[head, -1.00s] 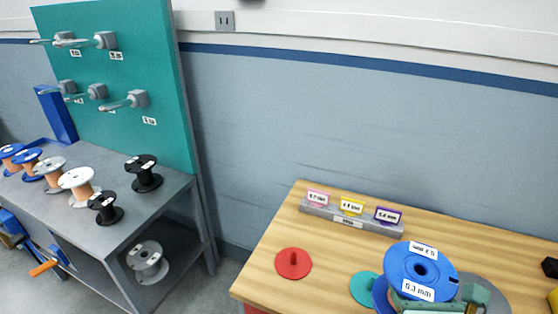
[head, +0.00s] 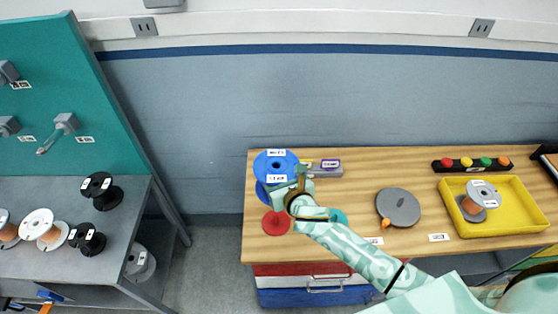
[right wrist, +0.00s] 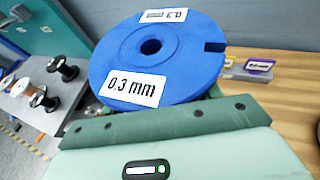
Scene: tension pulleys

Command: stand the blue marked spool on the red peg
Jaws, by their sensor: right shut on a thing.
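The blue spool (head: 268,164) carries white labels, one reading "0.3 mm" in the right wrist view (right wrist: 180,65). My right gripper (head: 299,188) is shut on it from its front right side, and its top flange faces up. The red peg (head: 277,222) stands on a round red base at the wooden table's left end. In the head view the spool appears just behind and above the red base; its height above the table is hard to tell. The spool's lower part is partly hidden by the gripper. My left gripper is not in view.
A teal disc (head: 338,216) is partly behind my right arm. A grey disc (head: 398,208), a yellow tray (head: 520,226) holding a spool, and a button strip (head: 472,164) lie to the right. A sign holder (head: 328,172) stands behind the gripper. Black spools (head: 101,190) stand on the left bench.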

